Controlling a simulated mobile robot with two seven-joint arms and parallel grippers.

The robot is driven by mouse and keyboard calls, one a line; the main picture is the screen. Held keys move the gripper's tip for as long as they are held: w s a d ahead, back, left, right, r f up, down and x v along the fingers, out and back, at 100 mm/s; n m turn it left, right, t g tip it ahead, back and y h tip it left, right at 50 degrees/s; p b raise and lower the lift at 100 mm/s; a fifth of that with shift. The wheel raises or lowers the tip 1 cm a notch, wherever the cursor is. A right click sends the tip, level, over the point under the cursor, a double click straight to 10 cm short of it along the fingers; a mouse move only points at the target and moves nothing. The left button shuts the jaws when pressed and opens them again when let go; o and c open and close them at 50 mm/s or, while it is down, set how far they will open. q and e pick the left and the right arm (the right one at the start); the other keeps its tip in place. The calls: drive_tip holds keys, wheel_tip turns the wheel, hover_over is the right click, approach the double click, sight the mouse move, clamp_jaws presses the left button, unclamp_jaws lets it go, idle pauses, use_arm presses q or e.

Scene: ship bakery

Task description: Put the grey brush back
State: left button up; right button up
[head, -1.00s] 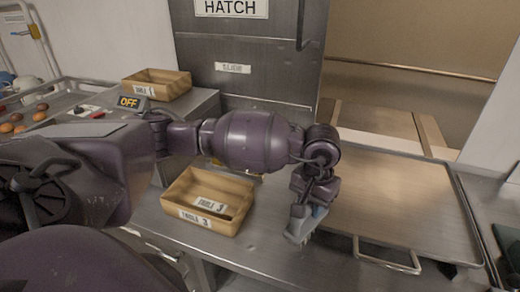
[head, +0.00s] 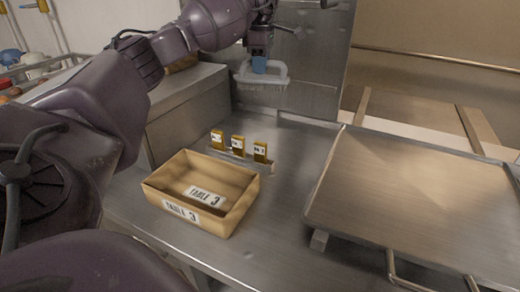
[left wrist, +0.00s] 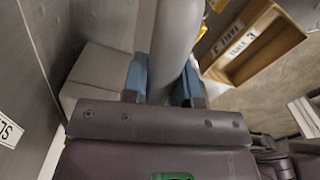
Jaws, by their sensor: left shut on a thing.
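The grey brush (head: 262,81) hangs in the air in front of the dark metal wall, with its bristles downward. My left gripper (head: 259,65) is shut on its handle. In the left wrist view the grey brush (left wrist: 174,40) passes between the blue fingertips, and its lower part is partly hidden by the gripper. The brush is above and behind the wooden box and is apart from the bench. My right gripper is not in view.
A wooden box (head: 238,211) labelled Table 3 stands on the steel bench. Behind it, several small yellow tags (head: 238,146) stand in a row. A large metal tray (head: 420,190) fills the right side. Bench between box and tray is clear.

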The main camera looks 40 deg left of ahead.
use_arm(q)
drive_tip(key=shift+a+n, duration=0.6)
drive_tip(key=shift+a, duration=0.2)
drive_tip(key=shift+a+r, duration=0.1)
drive_tip(key=shift+a, duration=0.15)
drive_tip(key=shift+a+f+n, duration=0.1)
drive_tip(key=shift+f+n, duration=0.2)
drive_tip(key=shift+f, duration=0.05)
drive_tip(key=shift+f+b, duration=0.6)
drive_tip(key=shift+f, duration=8.8)
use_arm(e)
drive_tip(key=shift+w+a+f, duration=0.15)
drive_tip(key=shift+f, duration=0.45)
